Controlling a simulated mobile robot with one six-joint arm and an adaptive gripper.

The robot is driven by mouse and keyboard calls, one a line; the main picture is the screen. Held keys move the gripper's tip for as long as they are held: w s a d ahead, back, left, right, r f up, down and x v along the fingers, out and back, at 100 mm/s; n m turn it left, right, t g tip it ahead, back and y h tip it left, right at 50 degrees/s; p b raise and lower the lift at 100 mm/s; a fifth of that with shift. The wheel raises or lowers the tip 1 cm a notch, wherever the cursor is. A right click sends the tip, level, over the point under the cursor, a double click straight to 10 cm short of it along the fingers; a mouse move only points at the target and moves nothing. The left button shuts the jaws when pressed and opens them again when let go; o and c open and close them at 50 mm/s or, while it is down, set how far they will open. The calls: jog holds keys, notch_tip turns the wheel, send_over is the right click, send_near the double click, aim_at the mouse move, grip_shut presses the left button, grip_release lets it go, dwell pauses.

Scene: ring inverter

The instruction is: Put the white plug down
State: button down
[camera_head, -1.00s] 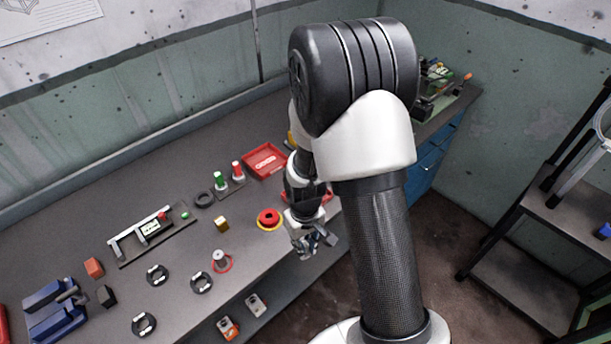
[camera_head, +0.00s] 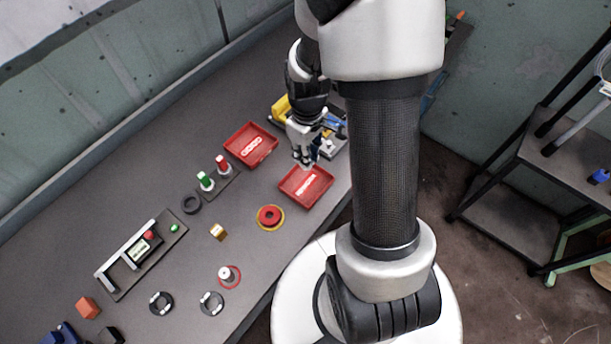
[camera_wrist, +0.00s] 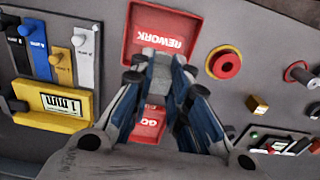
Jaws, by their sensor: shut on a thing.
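My gripper (camera_wrist: 160,78) is shut on a small pale grey-white piece, the white plug (camera_wrist: 159,68), held between its fingertips. Its lower part is hidden by the fingers. In the head view my gripper (camera_head: 306,160) hangs above the table by the back edge of the near red tray (camera_head: 321,200). In the wrist view this tray (camera_wrist: 131,35), marked REWORK, lies just beyond the fingertips. The second red tray (camera_wrist: 150,128) shows between the fingers. I cannot tell the plug's height above the table.
A yellow meter (camera_wrist: 60,105) with black, blue, yellow and white pieces stands beside the trays. Green and red posts (camera_head: 205,181) stand farther left. Black rings (camera_head: 211,303) lie at the table's front.

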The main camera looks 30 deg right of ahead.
notch_tip(320, 180, down, 11)
jog(key=shift+b, duration=1.15)
jog(key=shift+f, duration=0.15)
jog(key=c, duration=1.5)
grip_release()
jog(key=shift+c, duration=0.2)
notch_tip(320, 180, up, 13)
jog(key=p, duration=0.3)
jog(key=shift+w+f, duration=0.1)
jog(key=s+a+r+m+t, duration=0.1)
jog(key=s+a+r, duration=0.2)
jog(key=r, duration=0.4)
jog(key=s+a+r+m+t, duration=0.1)
jog(key=s+a+r+t, duration=0.1)
jog(key=s+a+r, duration=0.2)
jog(key=s+a+r+m+t, duration=0.1)
jog(key=s+r, duration=0.5)
jog(key=r, duration=0.6)
jog(key=a+m, duration=0.1)
jog(key=a, duration=0.1)
jog(key=shift+s+a+t, duration=0.3)
jog(key=shift+s+a, duration=0.1)
